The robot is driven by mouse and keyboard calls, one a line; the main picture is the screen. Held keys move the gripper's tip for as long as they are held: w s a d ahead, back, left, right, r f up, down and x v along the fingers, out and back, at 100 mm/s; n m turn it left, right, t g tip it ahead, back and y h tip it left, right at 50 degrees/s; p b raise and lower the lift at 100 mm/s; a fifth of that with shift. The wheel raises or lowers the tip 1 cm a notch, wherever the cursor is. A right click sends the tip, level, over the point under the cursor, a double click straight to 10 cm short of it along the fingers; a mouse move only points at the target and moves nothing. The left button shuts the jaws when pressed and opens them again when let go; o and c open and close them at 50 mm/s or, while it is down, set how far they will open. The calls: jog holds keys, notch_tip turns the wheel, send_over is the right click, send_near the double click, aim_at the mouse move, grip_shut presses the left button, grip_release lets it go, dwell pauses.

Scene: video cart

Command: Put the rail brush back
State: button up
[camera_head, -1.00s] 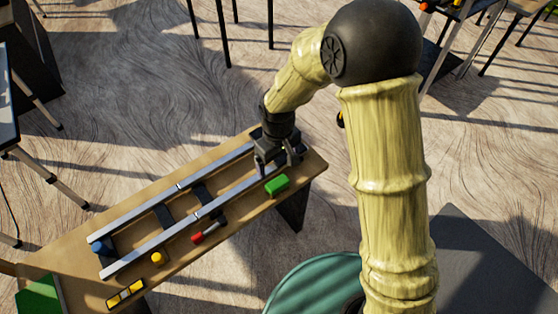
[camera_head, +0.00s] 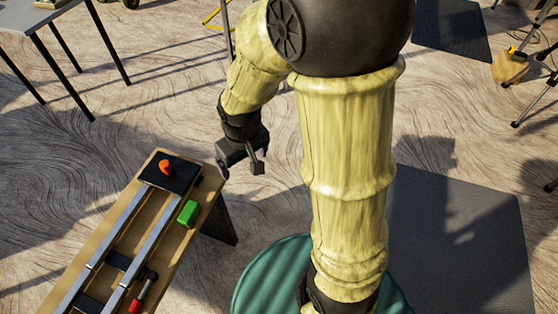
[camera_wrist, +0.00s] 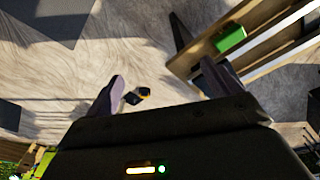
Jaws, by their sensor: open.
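A red-handled tool with a dark head (camera_head: 143,290) lies on the right side of the rail table in the head view. It looks like a brush, but I cannot tell for sure that it is the rail brush. My gripper (camera_head: 242,168) hangs beyond the table's far right end, beside the dark plate (camera_head: 180,181) with an orange knob (camera_head: 166,167). In the wrist view my gripper (camera_wrist: 163,85) has its fingers apart with nothing between them. A small dark thing with a yellow band (camera_wrist: 137,97) appears on the floor beyond the fingers.
Two grey rails (camera_head: 118,225) run along the wooden table (camera_head: 207,186). A green block (camera_head: 188,213) sits beside the right rail; it also shows in the wrist view (camera_wrist: 230,39). A grey table (camera_head: 28,18) stands at upper left. Patterned floor is open around my gripper.

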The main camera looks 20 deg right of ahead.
jog(key=s+d+r+m, duration=0.2)
jog(key=s+d+m, duration=0.1)
jog(key=d, duration=0.4)
jog(key=shift+s+d+t, duration=0.15)
jog(key=shift+s+t, duration=0.25)
jog(key=shift+s, duration=0.5)
jog(key=shift+w, duration=0.1)
jog(key=shift+d+m, duration=0.15)
jog(key=shift+m, duration=0.15)
jog(key=shift+s, duration=0.2)
